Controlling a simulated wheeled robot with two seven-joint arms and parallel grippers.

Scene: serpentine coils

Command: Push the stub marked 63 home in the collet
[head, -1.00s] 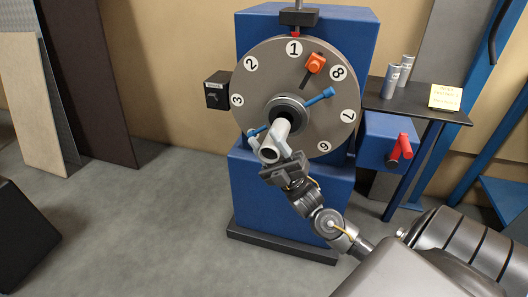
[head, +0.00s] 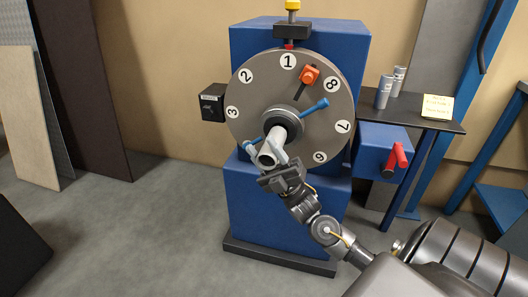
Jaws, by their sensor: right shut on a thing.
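A pale grey tubular stub (head: 270,151) points into the dark collet (head: 289,115) at the middle of the grey numbered dial (head: 252,106). Its near end is open and faces me; its far end is at the collet mouth, and I cannot tell how deep it sits. No number is readable on it. My right gripper (head: 267,156) is shut on the stub near its outer end, from below. My left gripper is out of view.
A red lever (head: 399,156) is on the blue box at right.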

